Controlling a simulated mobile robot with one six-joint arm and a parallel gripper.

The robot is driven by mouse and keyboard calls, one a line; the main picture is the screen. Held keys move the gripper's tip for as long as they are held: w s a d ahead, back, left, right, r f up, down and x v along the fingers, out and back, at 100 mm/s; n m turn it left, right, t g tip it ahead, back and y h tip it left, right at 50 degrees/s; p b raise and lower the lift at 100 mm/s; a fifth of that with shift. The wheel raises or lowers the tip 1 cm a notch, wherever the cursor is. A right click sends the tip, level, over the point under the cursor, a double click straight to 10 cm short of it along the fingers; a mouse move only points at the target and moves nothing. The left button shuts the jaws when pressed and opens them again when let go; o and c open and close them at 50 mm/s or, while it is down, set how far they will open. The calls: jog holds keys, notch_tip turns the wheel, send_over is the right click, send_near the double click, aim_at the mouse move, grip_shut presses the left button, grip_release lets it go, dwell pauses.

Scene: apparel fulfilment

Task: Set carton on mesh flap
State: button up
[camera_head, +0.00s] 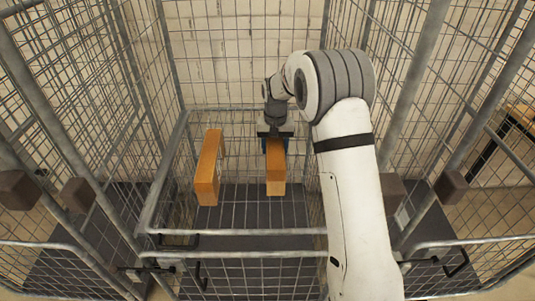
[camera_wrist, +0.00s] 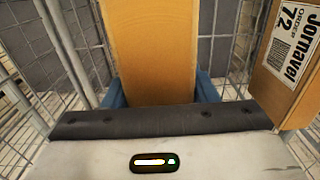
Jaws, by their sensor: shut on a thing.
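My gripper (camera_head: 273,140) is inside the wire cage, shut on an orange-brown carton (camera_head: 275,175). In the wrist view, this held carton (camera_wrist: 152,45) stands between the blue fingers of my gripper (camera_wrist: 158,92). A second orange-brown carton (camera_head: 208,168) stands upright to the left of the held one, with a gap between them. It shows at the right edge of the wrist view (camera_wrist: 285,60), with a white label reading "Jornavel" and "72". Mesh (camera_head: 235,212), apparently the flap, spans the cage below the cartons over a dark floor. Whether the held carton touches the mesh I cannot tell.
Tall mesh walls (camera_head: 75,85) close the cage at the left, right and back. A metal rail (camera_head: 235,254) with a mesh front panel crosses the near side. My white arm reaches over the front and hides part of the cage's right side. Other mesh cages stand on both sides.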

jog(key=shift+f+p, duration=0.35)
jog(key=shift+f, duration=2.05)
jog(key=shift+f, duration=0.15)
jog(key=o, duration=1.2)
jog(key=shift+o, duration=0.2)
notch_tip(320, 180, up, 12)
jog(key=shift+r+b, duration=0.15)
jog(key=shift+b, duration=0.55)
